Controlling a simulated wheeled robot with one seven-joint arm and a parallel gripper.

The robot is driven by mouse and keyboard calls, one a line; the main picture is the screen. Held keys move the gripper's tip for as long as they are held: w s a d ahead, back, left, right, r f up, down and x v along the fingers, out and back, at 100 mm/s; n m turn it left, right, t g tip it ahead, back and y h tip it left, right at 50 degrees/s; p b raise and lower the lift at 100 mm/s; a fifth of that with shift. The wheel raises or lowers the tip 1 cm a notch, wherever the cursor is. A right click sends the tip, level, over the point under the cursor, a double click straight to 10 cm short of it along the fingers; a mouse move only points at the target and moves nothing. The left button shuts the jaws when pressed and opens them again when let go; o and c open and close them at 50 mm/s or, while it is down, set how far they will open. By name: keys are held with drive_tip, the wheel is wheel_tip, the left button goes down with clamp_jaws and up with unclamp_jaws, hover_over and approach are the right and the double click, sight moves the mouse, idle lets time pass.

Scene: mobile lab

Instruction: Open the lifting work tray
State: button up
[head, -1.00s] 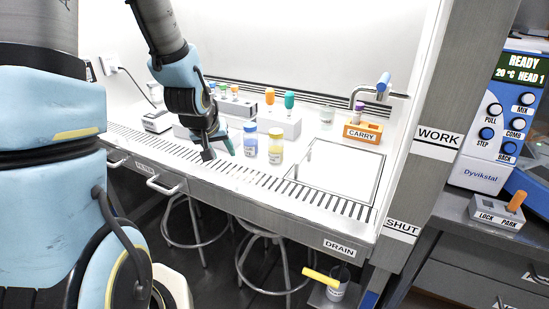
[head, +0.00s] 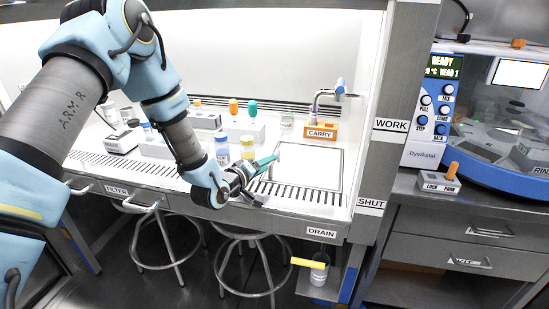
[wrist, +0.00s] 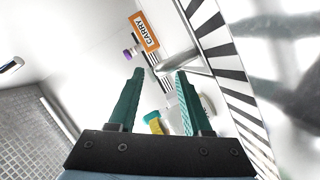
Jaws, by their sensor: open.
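The work tray appears in the head view as a white square panel (head: 318,166) with a dark outline, lying flat in the right part of the cabinet's work surface. My gripper (head: 266,163) is above the panel's left front side, by the slotted front strip. In the wrist view my gripper (wrist: 160,72) shows two green fingers spread apart with nothing held between them. A silver bar (wrist: 172,66) shows near the fingertips; I cannot tell whether it belongs to the tray. My arm and gripper hide part of the panel's left side.
An orange CARRY block (head: 320,132) stands behind the panel near a curved tap (head: 339,88). A blue-labelled bottle (head: 222,149) and a yellow one (head: 248,146) stand left of my gripper. Stools (head: 245,240) stand below. A LOCK/PARK box (head: 440,182) sits on the right bench.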

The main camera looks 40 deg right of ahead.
sight(279, 169)
drive_tip(key=p+x, duration=0.1)
drive_tip(key=x, duration=0.6)
drive_tip(key=shift+c, duration=0.3)
clamp_jaws()
drive_tip(key=shift+s+d, duration=0.1)
drive_tip(key=shift+s, duration=0.1)
idle(0.8)
